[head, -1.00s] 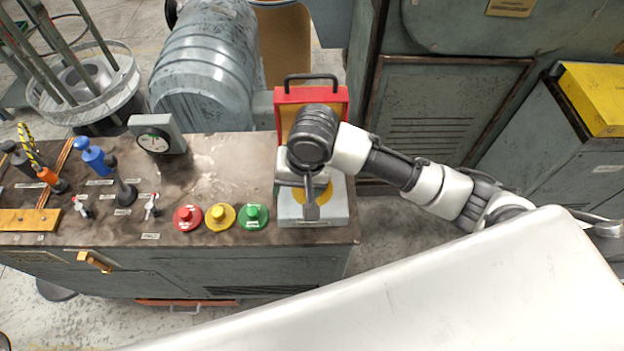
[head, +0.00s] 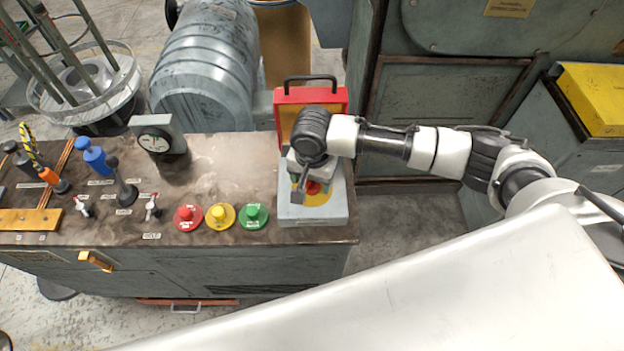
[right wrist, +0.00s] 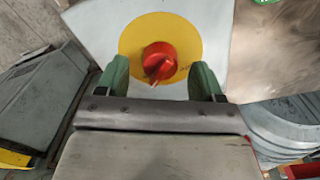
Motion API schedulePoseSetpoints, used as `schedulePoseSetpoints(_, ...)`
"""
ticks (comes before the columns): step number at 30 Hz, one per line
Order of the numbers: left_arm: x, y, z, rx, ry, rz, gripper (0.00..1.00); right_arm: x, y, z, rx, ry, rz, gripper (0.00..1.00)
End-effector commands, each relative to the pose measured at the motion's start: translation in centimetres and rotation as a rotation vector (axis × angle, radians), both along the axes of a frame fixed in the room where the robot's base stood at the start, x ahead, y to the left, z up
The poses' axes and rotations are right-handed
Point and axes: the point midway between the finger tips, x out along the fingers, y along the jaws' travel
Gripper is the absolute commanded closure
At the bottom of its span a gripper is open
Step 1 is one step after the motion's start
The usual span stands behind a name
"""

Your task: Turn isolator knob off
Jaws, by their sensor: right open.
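The isolator knob (right wrist: 159,62) is red and sits on a round yellow plate (right wrist: 190,38) on a pale grey box. In the head view the red knob (head: 313,188) shows partly under my right gripper, with the yellow plate (head: 318,199) around it and the grey box (head: 298,213) below. My right gripper (right wrist: 162,80) is open. Its two green fingertips stand apart on either side of the knob in the wrist view, with gaps to it; the height between cannot be told. In the head view the right gripper (head: 309,184) hangs over the box. My left gripper is not in view.
The box's red lid (head: 311,96) stands open behind. Red (head: 188,217), yellow (head: 221,215) and green (head: 253,216) buttons sit left of the box on the console (head: 210,165). A dial gauge (head: 157,138) and several levers stand further left.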

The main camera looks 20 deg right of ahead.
Motion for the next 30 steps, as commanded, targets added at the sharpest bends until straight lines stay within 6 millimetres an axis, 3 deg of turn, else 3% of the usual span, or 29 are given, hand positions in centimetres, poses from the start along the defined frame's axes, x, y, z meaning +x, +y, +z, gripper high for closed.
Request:
schedulePoseSetpoints(5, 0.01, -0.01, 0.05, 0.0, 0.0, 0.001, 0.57, -0.04, 0.0, -1.19, 0.0, 0.0, 0.001, 0.33)
schedulePoseSetpoints(13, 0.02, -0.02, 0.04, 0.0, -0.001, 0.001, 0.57, -0.03, 0.02, -1.31, 0.001, -0.001, 0.001, 0.33)
schedulePoseSetpoints(23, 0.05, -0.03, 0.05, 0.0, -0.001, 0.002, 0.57, -0.03, 0.02, -1.27, 0.001, -0.001, 0.001, 0.82)
schedulePoseSetpoints(30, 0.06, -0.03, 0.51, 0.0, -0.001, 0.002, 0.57, -0.05, 0.03, -1.13, 0.001, 0.002, 0.021, 0.82)
